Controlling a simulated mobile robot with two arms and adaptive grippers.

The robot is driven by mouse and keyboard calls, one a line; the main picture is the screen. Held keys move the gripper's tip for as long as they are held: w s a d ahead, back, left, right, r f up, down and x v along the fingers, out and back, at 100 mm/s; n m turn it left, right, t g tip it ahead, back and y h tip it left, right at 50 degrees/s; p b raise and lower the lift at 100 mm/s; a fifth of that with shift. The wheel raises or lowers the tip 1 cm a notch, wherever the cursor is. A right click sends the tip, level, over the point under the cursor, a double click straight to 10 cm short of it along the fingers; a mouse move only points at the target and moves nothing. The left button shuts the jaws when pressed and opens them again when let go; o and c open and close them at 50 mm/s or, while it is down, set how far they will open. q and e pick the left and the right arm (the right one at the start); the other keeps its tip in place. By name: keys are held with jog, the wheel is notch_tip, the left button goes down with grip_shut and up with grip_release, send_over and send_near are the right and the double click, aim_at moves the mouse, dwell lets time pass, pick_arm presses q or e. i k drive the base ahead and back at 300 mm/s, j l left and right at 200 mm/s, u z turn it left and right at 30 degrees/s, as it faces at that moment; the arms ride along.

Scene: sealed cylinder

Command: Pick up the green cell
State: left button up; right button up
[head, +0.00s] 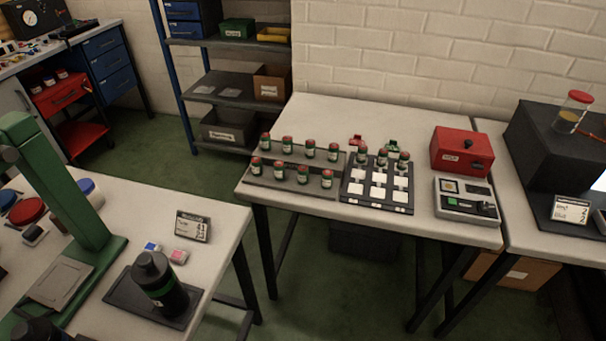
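Several small cells with green bodies, pale labels and reddish tops stand upright in two rows on a grey stepped rack (290,187) on the middle table. One green cell (327,179) is at the front right of the rack; another green cell (333,152) is at the back right. A black tray (377,206) with white squares is beside the rack. Along its back edge stand a green cell (362,155), another cell (382,158) and a third cell (403,160). I cannot tell which one the task means. Neither of my grippers is in view.
Right of the tray are a red box (460,150) and a grey device (466,206). Small red and green clips lie behind it. The near-left table (225,222) holds a green stand (60,185) and a dark bottle (158,285). Green floor lies between the tables.

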aim_at(302, 170)
jog(key=i+l+u, duration=0.15)
jog(key=i+u, duration=0.15)
jog(key=i+l+u, duration=0.35)
jog(key=i, duration=0.2)
jog(key=j, duration=0.1)
